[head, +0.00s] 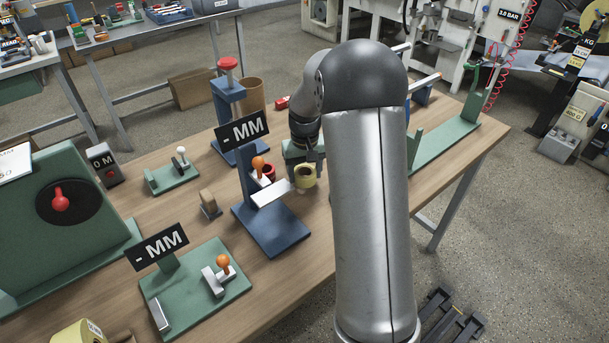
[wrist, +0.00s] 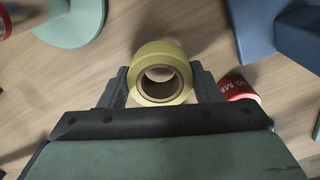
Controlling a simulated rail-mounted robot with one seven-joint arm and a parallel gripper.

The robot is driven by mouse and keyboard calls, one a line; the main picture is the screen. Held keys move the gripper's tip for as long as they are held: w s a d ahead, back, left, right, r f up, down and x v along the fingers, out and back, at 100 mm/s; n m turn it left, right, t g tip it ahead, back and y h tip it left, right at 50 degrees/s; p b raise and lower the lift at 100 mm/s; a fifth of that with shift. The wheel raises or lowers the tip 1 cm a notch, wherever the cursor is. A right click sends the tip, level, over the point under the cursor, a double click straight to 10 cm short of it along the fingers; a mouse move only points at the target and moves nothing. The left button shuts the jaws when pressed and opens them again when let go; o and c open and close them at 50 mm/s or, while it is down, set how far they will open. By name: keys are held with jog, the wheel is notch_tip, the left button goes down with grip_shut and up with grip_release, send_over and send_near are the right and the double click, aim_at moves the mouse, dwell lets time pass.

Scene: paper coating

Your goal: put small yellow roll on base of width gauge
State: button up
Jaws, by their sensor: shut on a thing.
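My gripper (head: 305,166) is shut on the small yellow roll (head: 305,181) just right of the blue gauge, above the wooden table. In the wrist view the gripper's fingers (wrist: 161,86) press on both sides of the yellow roll (wrist: 160,51), whose brown core faces the camera. I cannot tell the roll's exact height over the table. Two devices carry "- MM" displays: a blue gauge (head: 272,235) with an orange knob and a light flat jaw, and a green-based gauge (head: 183,300) with an orange-knobbed slide and a light end stop. I cannot tell for sure which is the width gauge.
A small red roll (head: 268,171) lies by the blue gauge; it also shows in the wrist view (wrist: 238,88). A small tan-topped block (head: 209,205) and a green clamp fixture (head: 172,177) stand to the left. A larger yellow roll (head: 78,332) is at the front left.

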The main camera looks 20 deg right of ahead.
jog(key=shift+f, duration=0.85)
jog(key=shift+f, duration=0.15)
jog(key=o, duration=1.1)
jog(key=shift+c, duration=0.2)
notch_tip(320, 180, up, 11)
jog(key=shift+o, duration=0.4)
jog(key=shift+r, duration=0.7)
